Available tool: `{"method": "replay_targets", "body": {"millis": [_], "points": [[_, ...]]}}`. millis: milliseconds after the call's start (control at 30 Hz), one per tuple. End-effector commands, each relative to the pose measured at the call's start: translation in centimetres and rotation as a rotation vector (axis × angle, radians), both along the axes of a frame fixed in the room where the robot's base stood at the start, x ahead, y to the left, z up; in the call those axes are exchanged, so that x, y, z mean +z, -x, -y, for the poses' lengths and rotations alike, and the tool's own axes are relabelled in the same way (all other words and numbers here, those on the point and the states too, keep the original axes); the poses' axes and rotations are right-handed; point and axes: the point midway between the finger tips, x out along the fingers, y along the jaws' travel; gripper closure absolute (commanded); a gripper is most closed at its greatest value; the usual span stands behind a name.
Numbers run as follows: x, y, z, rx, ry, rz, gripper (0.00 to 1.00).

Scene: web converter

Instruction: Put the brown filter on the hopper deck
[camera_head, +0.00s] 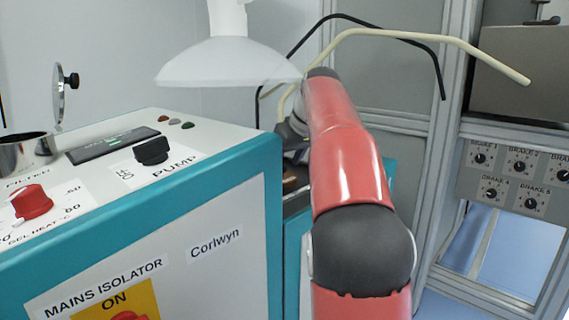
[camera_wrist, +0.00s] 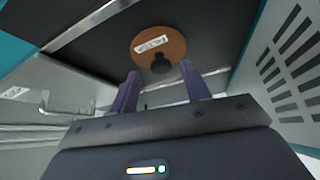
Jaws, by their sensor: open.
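The brown filter (camera_wrist: 174,42) is a round brown disc with a white label and a dark knob, at the top middle of the wrist view. It lies against a dark flat surface (camera_wrist: 95,55). My gripper (camera_wrist: 160,88) is open, with its two fingers apart and pointing toward the disc. The knob appears between the fingertips, and nothing is held. In the head view my red arm hides the gripper, and a small brown patch (camera_head: 291,184) shows beside the cabinet; I cannot tell if it is the filter. No surface is clearly marked as the hopper deck.
A white and teal control cabinet (camera_head: 225,215) with knobs and a metal cup (camera_head: 24,153) stands close on the left. A white lamp-like shade (camera_head: 228,62) hangs above. Curved rods (camera_head: 440,38) and a brake knob panel (camera_head: 515,178) are at the right. A vented panel (camera_wrist: 290,65) flanks the gripper.

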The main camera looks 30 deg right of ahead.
Motion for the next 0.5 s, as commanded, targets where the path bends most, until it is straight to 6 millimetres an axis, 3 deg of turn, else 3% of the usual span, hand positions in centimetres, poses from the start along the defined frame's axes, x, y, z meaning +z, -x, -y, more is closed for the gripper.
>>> {"method": "replay_targets", "body": {"millis": [33, 200, 500], "points": [[1.4, 0.6, 0.1, -0.002, 0.002, 0.004, 0.52], [4.6, 2.6, 0.4, -0.002, 0.002, 0.004, 0.52], [7.9, 4.9, 0.7, 0.000, 0.000, 0.001, 0.52]]}}
